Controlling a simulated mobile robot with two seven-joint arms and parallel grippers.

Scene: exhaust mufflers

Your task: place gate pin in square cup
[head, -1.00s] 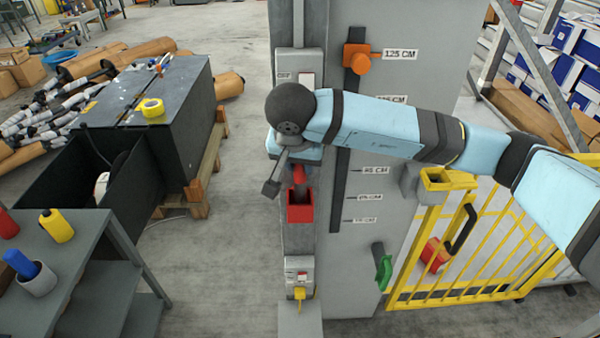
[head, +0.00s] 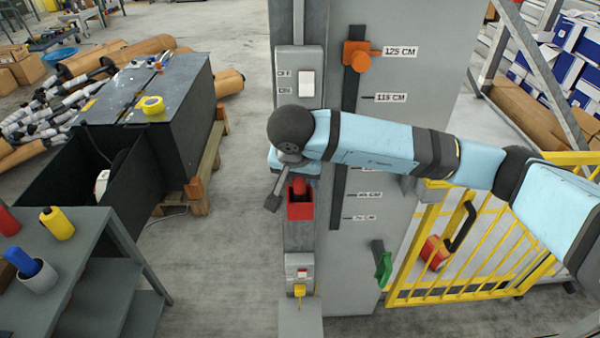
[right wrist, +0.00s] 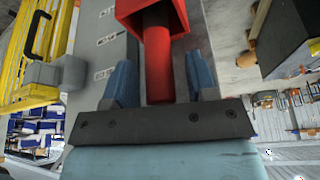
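The red square cup (head: 300,212) is fixed low on the front of the grey post; it also shows at the top of the right wrist view (right wrist: 180,12). A red pin (right wrist: 158,65), which I take for the gate pin, has its far end inside the cup's opening and its near end sticking out. In the head view its top part (head: 299,186) shows above the cup. My right gripper (right wrist: 162,82) is around the pin's near end, its blue fingers apart with a gap on each side. How deep the pin sits is hidden. My left gripper is not in view.
A yellow gate (head: 470,260) stands right of the post. A green handle (head: 383,268) and an orange slider (head: 357,56) stick out from the post panel. A switch box (head: 299,80) is above the cup. A grey side table (head: 95,250) holds coloured cylinders at left.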

